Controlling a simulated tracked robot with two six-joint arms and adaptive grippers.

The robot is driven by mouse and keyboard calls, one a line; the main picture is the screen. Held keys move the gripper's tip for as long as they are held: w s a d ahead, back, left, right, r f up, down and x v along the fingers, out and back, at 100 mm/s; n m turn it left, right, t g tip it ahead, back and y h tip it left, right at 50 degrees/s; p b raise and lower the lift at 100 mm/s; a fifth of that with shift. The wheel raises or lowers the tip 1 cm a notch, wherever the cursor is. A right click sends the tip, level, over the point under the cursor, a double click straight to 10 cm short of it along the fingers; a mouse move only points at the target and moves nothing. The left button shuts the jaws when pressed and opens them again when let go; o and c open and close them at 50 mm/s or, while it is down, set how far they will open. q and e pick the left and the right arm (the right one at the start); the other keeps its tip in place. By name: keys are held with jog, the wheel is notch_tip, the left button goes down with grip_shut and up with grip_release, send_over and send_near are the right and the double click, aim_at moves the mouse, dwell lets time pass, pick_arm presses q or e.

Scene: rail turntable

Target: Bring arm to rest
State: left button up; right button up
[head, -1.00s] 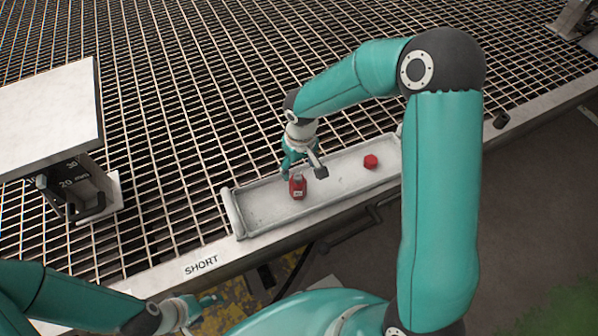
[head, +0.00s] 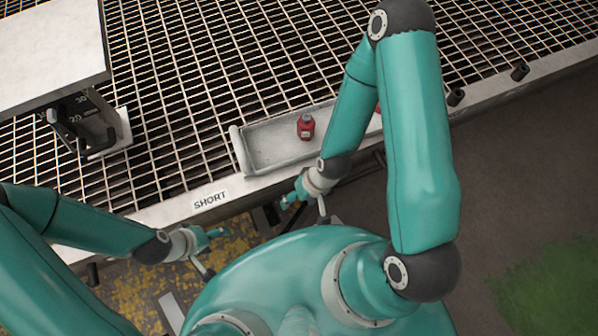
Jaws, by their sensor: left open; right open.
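My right arm is folded back, and its gripper (head: 306,208) hangs open and empty just in front of the grated bench's near edge, close to my body. My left gripper (head: 212,252) is open and empty, low at the lower left, also off the bench's near edge. A red bottle-like piece with a grey top (head: 306,127) stands in the pale tray (head: 262,153). A second red piece (head: 378,108) is mostly hidden behind my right arm, with only a sliver showing.
The metal grating (head: 200,60) fills the bench top. A label reading SHORT (head: 210,199) is on its front rail. A white-topped stand (head: 50,50) with a marked gauge stands at the left. Small dark posts line the rail at right. Floor at right is clear.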

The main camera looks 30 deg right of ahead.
notch_tip(320, 180, up, 27)
jog(key=p, duration=2.7)
